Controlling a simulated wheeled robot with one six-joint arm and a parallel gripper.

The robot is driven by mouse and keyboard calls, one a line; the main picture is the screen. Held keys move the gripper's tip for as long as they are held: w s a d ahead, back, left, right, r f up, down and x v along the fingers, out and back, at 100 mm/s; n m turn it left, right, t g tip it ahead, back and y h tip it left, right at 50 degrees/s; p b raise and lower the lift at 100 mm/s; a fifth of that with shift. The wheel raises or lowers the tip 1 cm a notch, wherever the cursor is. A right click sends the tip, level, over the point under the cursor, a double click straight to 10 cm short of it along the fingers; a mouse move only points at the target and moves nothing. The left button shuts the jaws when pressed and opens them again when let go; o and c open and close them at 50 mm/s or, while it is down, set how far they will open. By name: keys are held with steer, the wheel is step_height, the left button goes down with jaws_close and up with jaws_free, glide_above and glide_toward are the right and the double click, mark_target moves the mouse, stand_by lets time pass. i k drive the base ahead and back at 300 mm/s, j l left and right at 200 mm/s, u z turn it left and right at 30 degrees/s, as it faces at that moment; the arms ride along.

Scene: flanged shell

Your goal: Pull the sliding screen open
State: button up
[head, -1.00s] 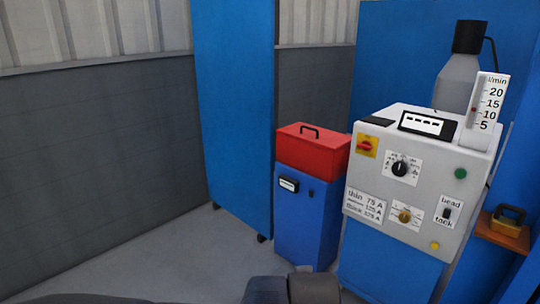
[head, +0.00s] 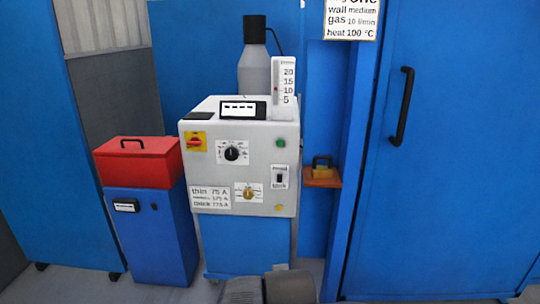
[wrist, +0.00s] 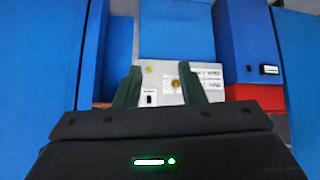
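The sliding screen (head: 455,170) is a tall flat blue panel filling the right of the head view. Its black vertical bar handle (head: 403,107) is near its left edge. A blue panel also fills the left of the wrist view (wrist: 40,60); I cannot tell for sure that it is the same screen, and no handle shows there. My gripper (wrist: 159,82) shows in the wrist view with two dark green fingers spread apart and nothing between them. The wrist picture looks upside down, with the grey machine beyond the fingers. The fingers are not visible in the head view.
A grey control box (head: 240,155) on a blue stand is in the middle, with a gas bottle (head: 253,75) behind. A small orange shelf (head: 322,181) holds a yellow block beside the screen. A red toolbox (head: 138,162) sits on a blue cabinet (head: 150,235). Another tall blue panel (head: 55,130) stands left.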

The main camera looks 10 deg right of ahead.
mark_target(448, 206)
steer(key=z, duration=1.75)
